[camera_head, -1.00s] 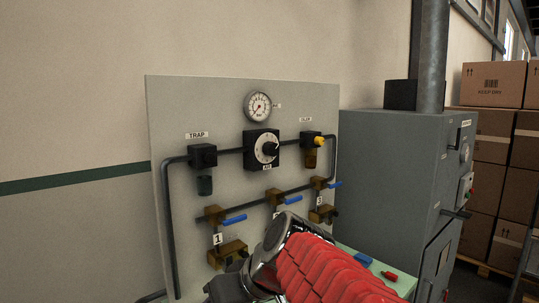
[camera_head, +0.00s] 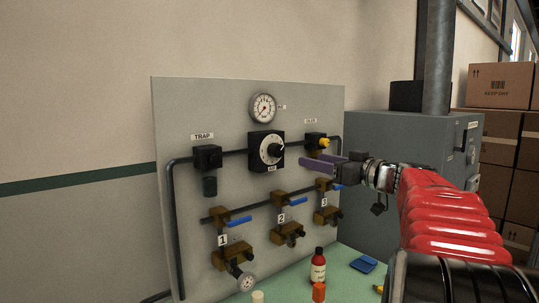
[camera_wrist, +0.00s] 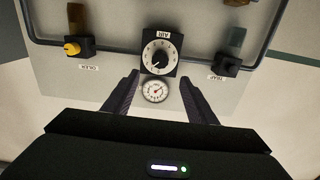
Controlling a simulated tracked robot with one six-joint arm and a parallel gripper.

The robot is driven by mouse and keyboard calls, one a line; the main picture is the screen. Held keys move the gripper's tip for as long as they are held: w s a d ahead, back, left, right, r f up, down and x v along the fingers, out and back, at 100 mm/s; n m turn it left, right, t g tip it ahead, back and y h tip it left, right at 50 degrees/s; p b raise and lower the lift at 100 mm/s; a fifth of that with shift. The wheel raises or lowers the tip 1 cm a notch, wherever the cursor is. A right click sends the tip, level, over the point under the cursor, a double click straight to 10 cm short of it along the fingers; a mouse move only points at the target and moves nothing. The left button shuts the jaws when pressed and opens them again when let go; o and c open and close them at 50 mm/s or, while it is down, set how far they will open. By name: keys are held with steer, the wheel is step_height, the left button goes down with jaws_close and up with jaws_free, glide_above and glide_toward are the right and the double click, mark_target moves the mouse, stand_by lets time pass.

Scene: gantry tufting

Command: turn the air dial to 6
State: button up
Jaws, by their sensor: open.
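The air dial (camera_head: 271,150) is a round white-faced dial with a black knob on a black square plate. It sits at the upper middle of the grey panel, below a round pressure gauge (camera_head: 263,107). My gripper (camera_head: 303,163) is open, with two purple-grey fingers in front of the panel, right of and slightly below the dial in the head view. In the wrist view, which is upside down, the AIR dial (camera_wrist: 160,55) lies beyond the spread fingers (camera_wrist: 156,82), and the gauge shows between them. Nothing is between the jaws. The knob's exact number is too small to read.
The panel also bears the trap (camera_head: 208,157), the oiler with a yellow knob (camera_head: 316,142), pipes, and three numbered valves with blue levers (camera_head: 236,222). Bottles (camera_head: 318,267) stand on the green table (camera_head: 345,283) below. A grey cabinet (camera_head: 400,140) is at the right.

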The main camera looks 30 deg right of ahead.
mark_target(280, 152)
stand_by(0.3)
steer(key=w, duration=0.4)
steer(key=w+a, duration=0.1)
steer(key=w, duration=0.4)
steer(key=w+a, duration=0.1)
steer(key=w, duration=0.3)
steer(key=shift+w, duration=0.35)
steer(key=shift+c, duration=0.6)
steer(key=c, duration=0.9)
steer(key=shift+a, duration=0.25)
steer(key=shift+c, duration=0.2)
steer(key=shift+d, duration=0.15)
